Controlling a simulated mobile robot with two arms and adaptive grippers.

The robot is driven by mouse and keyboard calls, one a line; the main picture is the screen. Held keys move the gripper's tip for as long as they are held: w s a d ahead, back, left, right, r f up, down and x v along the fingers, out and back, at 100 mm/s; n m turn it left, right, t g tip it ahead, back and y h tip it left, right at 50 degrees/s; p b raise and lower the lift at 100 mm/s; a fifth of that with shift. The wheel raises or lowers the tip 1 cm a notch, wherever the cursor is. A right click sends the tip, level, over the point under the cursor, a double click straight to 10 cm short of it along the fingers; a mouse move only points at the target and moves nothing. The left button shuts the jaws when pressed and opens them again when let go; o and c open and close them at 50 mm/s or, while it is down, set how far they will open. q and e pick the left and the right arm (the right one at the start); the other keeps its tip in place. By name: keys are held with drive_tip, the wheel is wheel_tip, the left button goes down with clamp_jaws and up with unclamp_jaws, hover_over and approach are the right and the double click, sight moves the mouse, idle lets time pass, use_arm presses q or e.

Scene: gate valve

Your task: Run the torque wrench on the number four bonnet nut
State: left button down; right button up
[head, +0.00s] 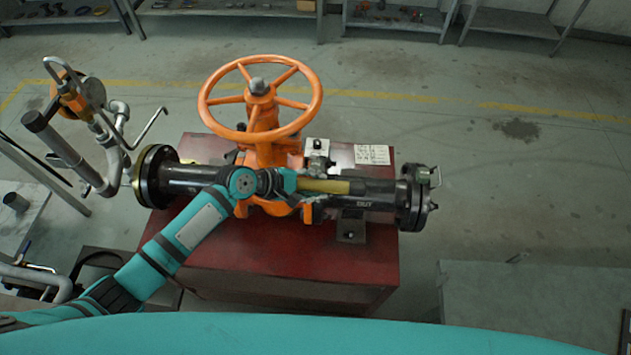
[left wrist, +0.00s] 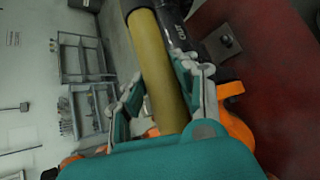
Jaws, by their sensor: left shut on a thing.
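The orange gate valve (head: 264,150) with its large handwheel (head: 310,113) stands on a dark red bench. My left arm reaches across the valve's front. My left gripper (head: 306,191) is shut on a yellow bar (head: 328,187), which appears to be the torque wrench. The bar lies roughly level over the black pipe on the valve's right side. In the left wrist view the yellow bar (left wrist: 161,68) runs between the two fingers. The bonnet nuts are mostly hidden behind my arm, and I cannot tell which is number four. My right gripper is not in view.
The red bench (head: 285,265) has a clear front part. A white label sheet (head: 372,154) lies behind the right pipe. A flange (head: 412,200) ends that pipe. Grey pipework with a gauge (head: 92,93) stands close on the left.

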use_arm(q)
drive_tip(key=shift+w+r+p, duration=0.1)
drive_tip(key=shift+r+p, duration=0.2)
drive_tip(key=shift+p, duration=0.05)
idle(0.8)
drive_tip(key=shift+r, duration=0.1)
drive_tip(key=shift+r+p, duration=1.15)
drive_tip(key=shift+p, duration=0.25)
drive_tip(key=shift+r+p, duration=0.45)
drive_tip(key=shift+r, duration=0.45)
